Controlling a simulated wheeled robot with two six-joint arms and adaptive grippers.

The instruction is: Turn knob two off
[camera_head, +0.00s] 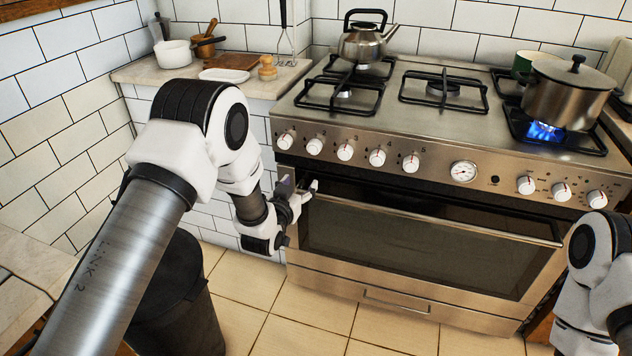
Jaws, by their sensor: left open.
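Knob two (315,146) is the second white knob from the left on the front panel of the steel stove (440,250). A small 2 appears to be printed above it. Which way its pointer is turned is too small to tell. My left gripper (299,187) is open and empty. It shows below and slightly left of knob two, by the left end of the oven door, apart from the knob. My right arm shows at the lower right edge, but its gripper is out of view.
More knobs flank knob two, with a round gauge (463,171) further right. A blue flame (544,131) burns under a steel pot (565,95). A kettle (366,42) stands at the back. The oven handle (430,218) juts out below the panel. A dark bin (180,310) stands lower left.

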